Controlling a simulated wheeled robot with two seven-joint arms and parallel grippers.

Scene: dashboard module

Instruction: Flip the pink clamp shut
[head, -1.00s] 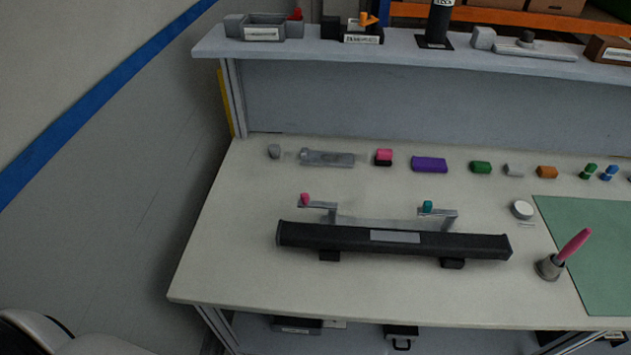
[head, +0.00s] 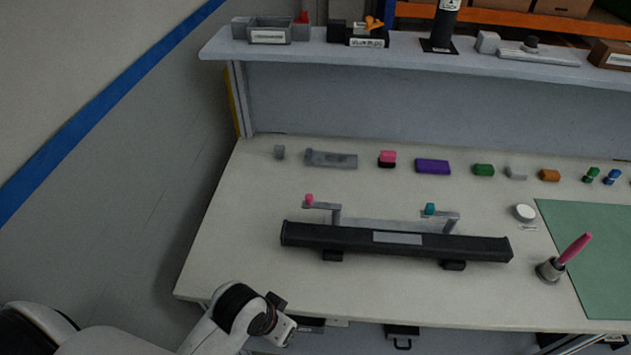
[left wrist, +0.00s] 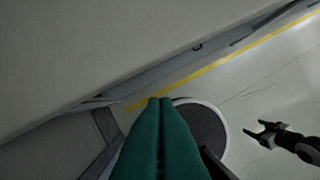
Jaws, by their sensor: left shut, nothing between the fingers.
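The pink clamp (head: 309,199) is a small pink knob at the left end of a grey arm. The arm joins a grey post behind the left part of a long black bar module (head: 300,236). A similar teal-tipped clamp (head: 430,209) is further right. My left gripper (left wrist: 158,102) has green fingers pressed together and empty in the left wrist view. In the head view my left arm is at the bottom, in front of the table edge and well apart from the clamp. My right gripper (left wrist: 258,131) shows small in the left wrist view, its dark fingers apart.
Several small coloured blocks line the back of the table, including a purple one (head: 432,166). A cup with a pink-handled tool (head: 574,248) stands at the right by a green mat (head: 590,290). The table left of the module is clear. A shelf (head: 420,62) overhangs behind.

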